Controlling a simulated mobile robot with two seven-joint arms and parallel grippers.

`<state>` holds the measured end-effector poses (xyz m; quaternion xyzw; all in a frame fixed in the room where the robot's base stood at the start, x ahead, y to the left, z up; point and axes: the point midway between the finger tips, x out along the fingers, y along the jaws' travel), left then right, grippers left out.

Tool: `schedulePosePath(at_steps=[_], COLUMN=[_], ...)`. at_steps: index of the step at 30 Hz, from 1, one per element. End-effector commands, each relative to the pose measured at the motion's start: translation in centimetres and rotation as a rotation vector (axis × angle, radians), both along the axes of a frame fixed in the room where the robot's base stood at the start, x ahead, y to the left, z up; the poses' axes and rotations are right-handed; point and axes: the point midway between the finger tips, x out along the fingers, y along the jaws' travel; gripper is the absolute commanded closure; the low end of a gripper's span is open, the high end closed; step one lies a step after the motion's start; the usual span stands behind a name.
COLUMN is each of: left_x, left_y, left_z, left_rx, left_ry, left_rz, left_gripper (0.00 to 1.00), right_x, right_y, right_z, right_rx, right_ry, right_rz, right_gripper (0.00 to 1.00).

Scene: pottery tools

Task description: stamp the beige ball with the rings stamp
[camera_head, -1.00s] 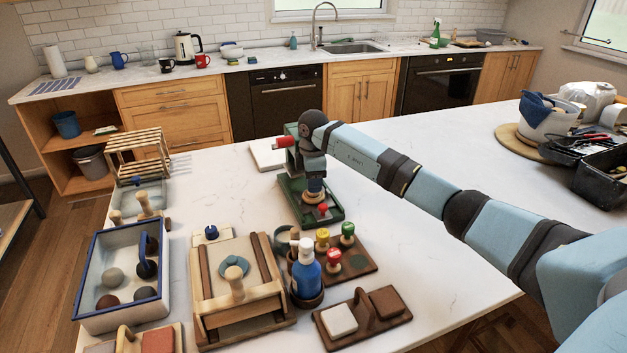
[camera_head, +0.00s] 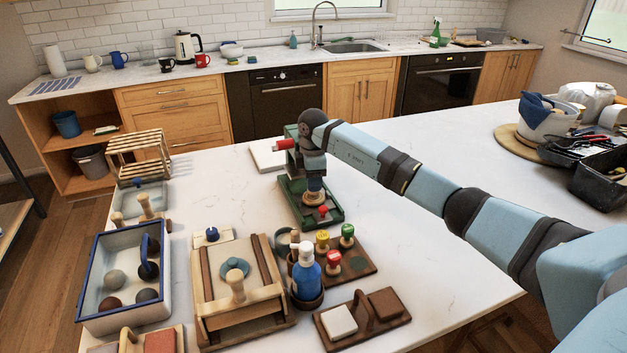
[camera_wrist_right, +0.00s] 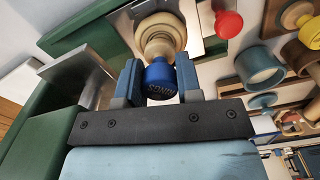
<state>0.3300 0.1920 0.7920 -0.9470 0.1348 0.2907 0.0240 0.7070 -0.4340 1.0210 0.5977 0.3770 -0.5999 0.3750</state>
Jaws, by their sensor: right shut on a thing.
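My right gripper (camera_wrist_right: 160,82) is shut on the blue knob (camera_wrist_right: 159,80) of a stamp. The stamp's turned wooden body (camera_wrist_right: 160,38) lies beyond the knob in the right wrist view. In the head view the stamp's pale wooden part (camera_head: 314,198) shows low over the green press (camera_head: 293,200). I cannot tell whether it touches something below. The small mark on the knob is too small to read as rings. I see no clearly beige ball; one under the stamp would be hidden. My left gripper is not in view.
A red knob (camera_head: 323,211) sits on the press's near end. A wooden rack (camera_head: 362,265) with yellow, green and red stamps stands in front. A blue bottle (camera_head: 306,275) and a blue-rimmed tray (camera_head: 85,285) with several balls are nearer.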

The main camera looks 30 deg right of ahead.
Motion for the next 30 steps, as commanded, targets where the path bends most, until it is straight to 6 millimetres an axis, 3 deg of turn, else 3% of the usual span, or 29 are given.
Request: schedulePosePath(at_steps=[1, 15, 30], left_x=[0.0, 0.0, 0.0], left_y=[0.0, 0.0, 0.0], left_z=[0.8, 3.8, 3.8], left_rx=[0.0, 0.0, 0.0], left_ry=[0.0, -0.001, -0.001], left_rz=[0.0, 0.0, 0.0], left_gripper=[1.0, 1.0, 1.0], right_x=[0.0, 0.0, 0.1], right_y=[0.0, 0.0, 0.0], right_z=[0.9, 4.6, 4.6], right_rx=[0.0, 0.0, 0.0], right_ry=[-0.001, -0.002, -0.002], right_rz=[0.0, 0.0, 0.0], right_gripper=[0.91, 0.91, 0.91])
